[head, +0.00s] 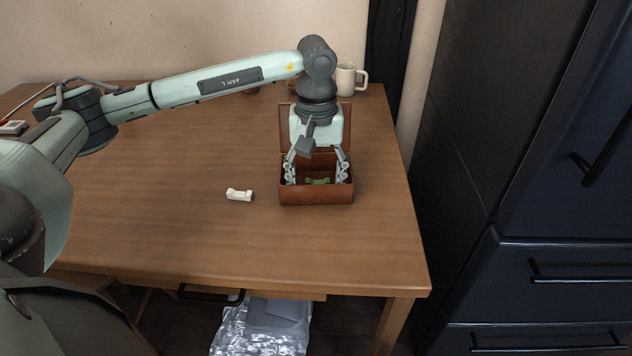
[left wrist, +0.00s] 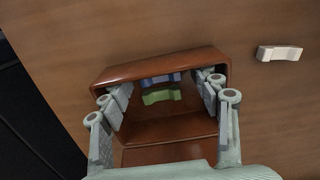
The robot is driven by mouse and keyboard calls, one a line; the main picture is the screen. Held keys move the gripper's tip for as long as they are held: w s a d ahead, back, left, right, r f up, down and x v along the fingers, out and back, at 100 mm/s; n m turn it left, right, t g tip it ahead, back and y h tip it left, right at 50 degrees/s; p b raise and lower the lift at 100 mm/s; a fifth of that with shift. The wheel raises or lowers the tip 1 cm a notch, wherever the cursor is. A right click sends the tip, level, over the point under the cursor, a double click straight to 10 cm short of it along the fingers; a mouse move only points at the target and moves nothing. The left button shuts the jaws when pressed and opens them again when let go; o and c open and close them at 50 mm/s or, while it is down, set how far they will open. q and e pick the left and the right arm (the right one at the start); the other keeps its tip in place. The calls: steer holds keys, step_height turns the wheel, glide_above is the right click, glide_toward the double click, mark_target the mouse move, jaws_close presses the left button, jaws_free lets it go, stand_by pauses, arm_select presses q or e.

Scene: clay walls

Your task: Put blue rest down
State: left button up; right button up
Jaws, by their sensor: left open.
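A brown box (head: 316,197) with its lid raised stands on the table. My left gripper (head: 317,172) points down into it, jaws open, one finger near each side wall. In the left wrist view, the blue rest (left wrist: 160,78) lies in the box (left wrist: 222,62) by the wall at the top of the picture, partly hidden by it. A green rest (left wrist: 161,96) lies beside it, between the open fingers (left wrist: 162,90); neither rest is visibly gripped. The green rest also shows in the head view (head: 318,181), where the blue one is hidden. My right gripper is out of view.
A white rest (head: 239,195) lies on the wooden table (head: 180,225) left of the box. A cream mug (head: 346,80) stands behind the box. Table around the white rest is clear. Dark cabinets (head: 545,200) stand to the right.

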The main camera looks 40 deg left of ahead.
arm_select(q)
step_height(320, 180, up, 2)
steer(key=shift+r, duration=0.25)
step_height(320, 180, up, 10)
steer(key=shift+f+b, duration=0.15)
steer(key=shift+b, duration=0.2)
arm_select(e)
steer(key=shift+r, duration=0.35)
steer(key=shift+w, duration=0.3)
